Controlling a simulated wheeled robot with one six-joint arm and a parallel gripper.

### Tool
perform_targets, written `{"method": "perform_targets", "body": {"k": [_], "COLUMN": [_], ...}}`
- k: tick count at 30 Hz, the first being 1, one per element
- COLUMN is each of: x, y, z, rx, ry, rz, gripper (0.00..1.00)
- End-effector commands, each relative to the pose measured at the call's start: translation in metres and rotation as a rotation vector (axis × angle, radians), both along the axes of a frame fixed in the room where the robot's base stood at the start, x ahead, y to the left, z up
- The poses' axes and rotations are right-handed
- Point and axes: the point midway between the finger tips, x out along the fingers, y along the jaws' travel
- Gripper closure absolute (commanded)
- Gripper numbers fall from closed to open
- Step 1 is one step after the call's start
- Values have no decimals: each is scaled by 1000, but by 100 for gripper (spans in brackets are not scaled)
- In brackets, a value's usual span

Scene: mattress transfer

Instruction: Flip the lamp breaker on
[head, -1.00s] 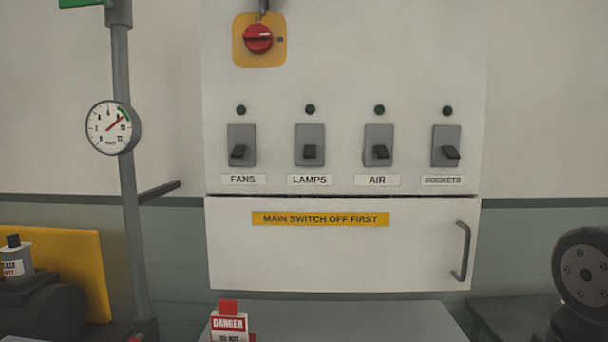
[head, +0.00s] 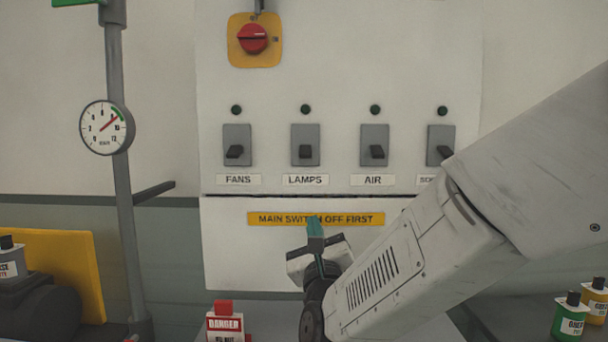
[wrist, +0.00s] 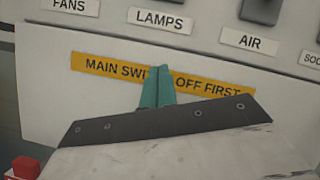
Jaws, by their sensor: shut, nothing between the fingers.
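The lamp breaker (head: 305,146) is a grey switch with a dark lever above the LAMPS label (head: 305,180). Its lever points down and outward, and the small round indicator (head: 305,109) above it is dark. My gripper (head: 314,222) is below the breaker, in front of the yellow MAIN SWITCH OFF FIRST strip (head: 270,218). Its teal fingers (wrist: 157,88) are shut and empty, pointing up toward the panel.
The FANS (head: 237,146), AIR (head: 374,146) and SOCKETS (head: 440,142) breakers share the row. A red rotary main switch (head: 253,39) sits above on a yellow plate. A pole with a gauge (head: 105,127) stands left.

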Motion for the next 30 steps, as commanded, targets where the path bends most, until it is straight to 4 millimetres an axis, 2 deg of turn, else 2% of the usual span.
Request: {"method": "perform_targets", "body": {"k": [1,6,12,23,30], "x": [-5,-26,-36,-32,-5], "y": [9,20,23,22,20], "z": [-2,2,3,7,31], "rx": [85,311,386,385,386], "ry": [-53,-216,-278,-279,-280], "rz": [24,100,134,132,130], "gripper": [100,100,100,100,100]}}
